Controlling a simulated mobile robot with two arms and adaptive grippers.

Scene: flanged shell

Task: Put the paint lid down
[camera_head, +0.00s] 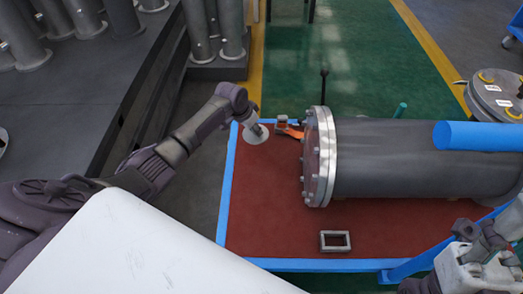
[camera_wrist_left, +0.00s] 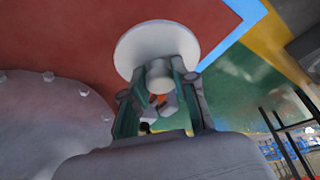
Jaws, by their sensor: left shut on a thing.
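The paint lid is a pale round disc (camera_head: 257,138) with a knob, over the far left corner of the red platform (camera_head: 262,215). My left gripper (camera_head: 252,124) is shut on its knob from above. In the left wrist view the lid (camera_wrist_left: 140,42) lies beyond the fingers (camera_wrist_left: 160,82), which pinch the knob from both sides. I cannot tell whether the lid touches the red surface. Part of my right arm shows at the lower right (camera_head: 480,262); its jaw state is unclear.
A large grey flanged cylinder (camera_head: 400,160) lies on the platform to the right. A small can-like thing (camera_head: 282,121) and an orange item (camera_head: 292,132) are between lid and flange. A rectangular metal frame (camera_head: 335,241) lies near the front.

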